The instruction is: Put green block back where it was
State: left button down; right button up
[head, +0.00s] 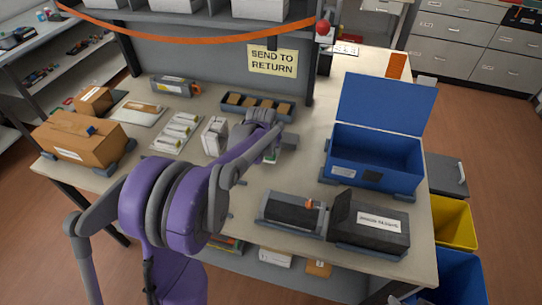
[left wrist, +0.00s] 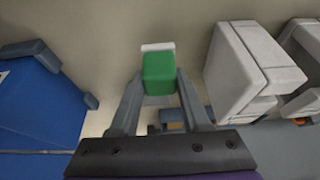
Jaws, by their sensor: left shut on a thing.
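The green block (left wrist: 160,72) is between the two fingers of my left gripper (left wrist: 158,84) in the left wrist view, which is shut on it. A thin white piece (left wrist: 157,46) shows at the block's far end; I cannot tell if it belongs to it. Whether the block touches the table is hidden.
A blue open-lidded crate (head: 373,181) stands to the right of my left gripper. White cartons (head: 214,136) stand to its left, and a dark divided tray (head: 256,116) is behind it. A black case (head: 369,224) lies in front right. Bare table lies between gripper and crate.

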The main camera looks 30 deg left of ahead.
aim_at(271, 156)
pick_arm(q)
jog(key=shift+f, duration=1.6)
jog(key=shift+f, duration=0.2)
jog(key=shift+c, duration=1.8)
grip_release()
jog(key=shift+r, duration=0.1)
jog(key=v, duration=1.2)
jog(key=s+d+f+m, duration=0.1)
jog(key=s+d, duration=0.3)
jog(key=s, duration=0.4)
jog(key=s+d+f+m, duration=0.1)
jog(key=s+d, duration=0.4)
jog(key=s, duration=0.2)
jog(key=s+d+f+t+h, duration=0.1)
jog(key=s+d, duration=0.4)
jog(key=s, duration=0.3)
jog(key=shift+s+f+m, duration=0.25)
jog(key=shift+s+m, duration=0.05)
jog(key=shift+m, duration=0.1)
